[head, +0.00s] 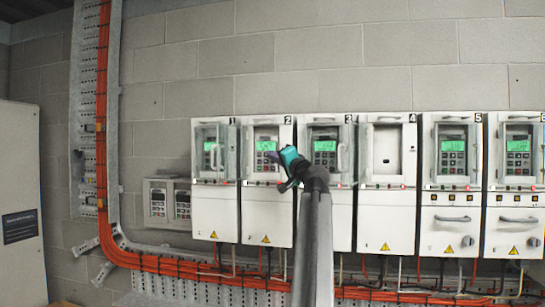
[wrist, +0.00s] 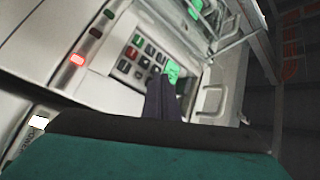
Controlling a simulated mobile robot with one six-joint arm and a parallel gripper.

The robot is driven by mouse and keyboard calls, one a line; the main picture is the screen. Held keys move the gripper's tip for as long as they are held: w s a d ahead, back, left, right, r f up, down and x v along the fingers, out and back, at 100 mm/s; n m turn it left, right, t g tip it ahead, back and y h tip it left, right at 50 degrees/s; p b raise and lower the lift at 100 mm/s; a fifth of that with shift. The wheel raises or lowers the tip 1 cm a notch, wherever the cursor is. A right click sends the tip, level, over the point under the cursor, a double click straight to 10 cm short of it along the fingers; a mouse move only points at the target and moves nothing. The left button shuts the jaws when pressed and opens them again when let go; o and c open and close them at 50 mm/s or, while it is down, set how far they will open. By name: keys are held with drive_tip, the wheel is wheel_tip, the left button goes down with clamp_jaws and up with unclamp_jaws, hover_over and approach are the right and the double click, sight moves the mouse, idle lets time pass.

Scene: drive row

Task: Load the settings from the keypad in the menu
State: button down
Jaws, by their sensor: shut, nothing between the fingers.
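A row of numbered white drives hangs on the wall in the head view. Drive 2 (head: 267,207) carries a keypad (head: 263,136) with a lit green screen. My gripper (head: 271,155) is in front of drive 2, its dark fingers pointing at the lower part of that keypad. In the wrist view the shut, empty fingers (wrist: 160,92) lie over the keypad (wrist: 145,58), close to its buttons and green screen. They hide part of both. I cannot tell whether the fingertips touch a button. The menu text is too small to read.
Drive 1 (head: 214,210) and drive 3 (head: 341,215) stand on either side, with clear covers around their keypads. Drive 4 (head: 386,215) has an empty keypad recess. A small holder with two keypads (head: 168,203) is at left. Orange cables (head: 103,120) run along the wall.

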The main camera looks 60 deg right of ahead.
drive_tip(key=shift+s+a, duration=0.2)
drive_tip(key=shift+a, duration=0.4)
drive_tip(key=shift+w, duration=0.15)
drive_tip(key=shift+w+a, duration=0.25)
drive_tip(key=shift+w, duration=0.9)
drive_tip(key=shift+d+b, duration=0.15)
drive_tip(key=shift+b, duration=0.15)
drive_tip(key=shift+w+d, duration=0.1)
drive_tip(key=shift+d, duration=0.1)
drive_tip(key=shift+w+d+b, duration=0.1)
drive_tip(key=shift+d+b, duration=0.25)
drive_tip(key=shift+b, duration=0.15)
idle(0.4)
idle(0.4)
drive_tip(key=shift+s+a, duration=0.25)
drive_tip(key=shift+a, duration=0.5)
